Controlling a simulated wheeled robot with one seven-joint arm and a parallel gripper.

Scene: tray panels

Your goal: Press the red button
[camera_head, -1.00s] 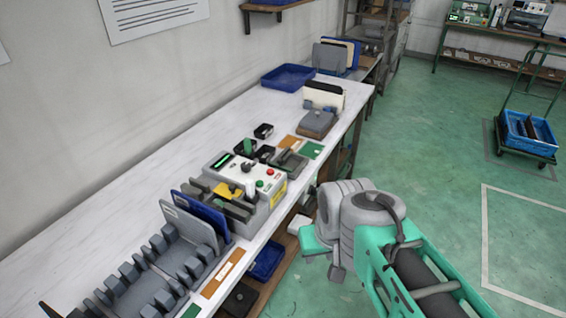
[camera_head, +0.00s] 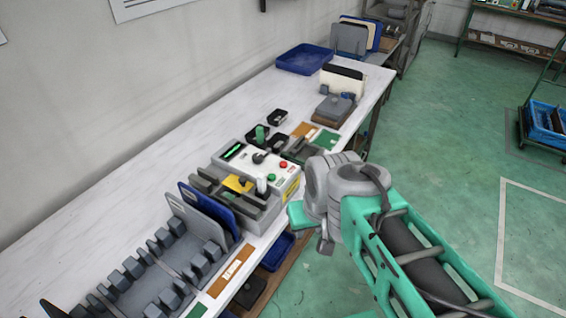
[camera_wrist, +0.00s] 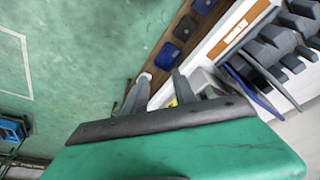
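The red button (camera_head: 284,164) is a small round cap on the sloped top of a light grey control box (camera_head: 247,159) on the bench. A green button (camera_head: 272,177) lies just in front of it, and a black knob (camera_head: 258,158) is to its left. My gripper (camera_head: 324,244) hangs right of the box, beyond the bench's front edge, apart from the button. In the wrist view its two grey fingers (camera_wrist: 159,93) stand apart with nothing seen between them. The red button cannot be made out there; the box is mostly hidden behind the fingers.
Blue and grey panels (camera_head: 210,212) stand in a slotted grey rack left of the box. Small black bins (camera_head: 277,117) and a blue tray (camera_head: 304,60) lie farther back. A shelf with blue bins (camera_head: 277,252) is under the bench.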

